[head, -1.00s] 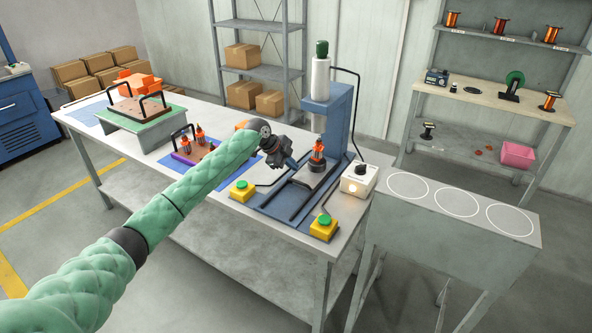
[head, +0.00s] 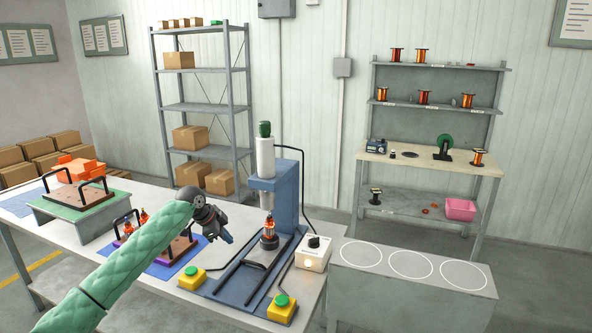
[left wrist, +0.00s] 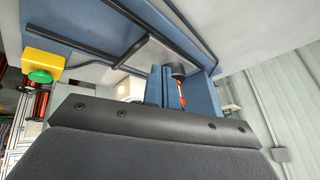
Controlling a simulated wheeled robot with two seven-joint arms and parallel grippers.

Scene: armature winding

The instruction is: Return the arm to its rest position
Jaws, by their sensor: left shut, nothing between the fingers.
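My left arm, in a green quilted sleeve, comes in from the lower left in the head view. My left gripper (head: 226,237) is shut and empty above the table, to the left of the blue press (head: 287,195). An orange and black armature (head: 269,229) stands upright on the round seat of the press, apart from the gripper. In the left wrist view the blue press base (left wrist: 100,28) and a yellow box with a green button (left wrist: 42,68) show beyond the dark gripper body. My right gripper is not in view.
Two yellow button boxes (head: 192,278) (head: 282,307) and a white control box (head: 314,253) sit near the press. A grey stand (head: 408,297) with white circles is at the right.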

